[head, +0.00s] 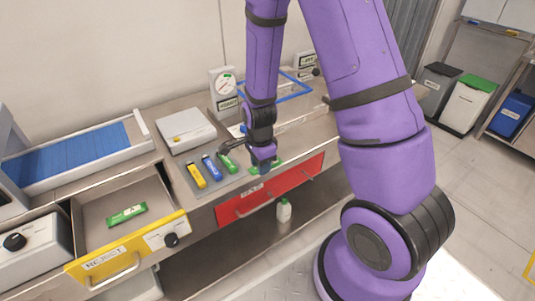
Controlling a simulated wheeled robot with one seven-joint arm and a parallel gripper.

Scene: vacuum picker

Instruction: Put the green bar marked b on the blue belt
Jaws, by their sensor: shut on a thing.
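My gripper (262,167), at the end of my purple arm, points down over the steel counter and is shut on a green bar (277,163). The gripper partly hides this bar, and I cannot read a letter on it. A second green bar (227,162) lies on the grey mat to the left of my gripper. A third green bar (126,214) lies in the open yellow-fronted drawer. The letters on these bars are too small to tell. The blue belt (75,154) is at the left, with no bar on it.
A yellow bar (196,176) and a blue bar (211,168) lie on the grey mat. A white flat device (186,130) and a dial gauge (224,88) stand behind them. The yellow drawer (130,249) sticks out in front. A red drawer (270,188) is below my gripper.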

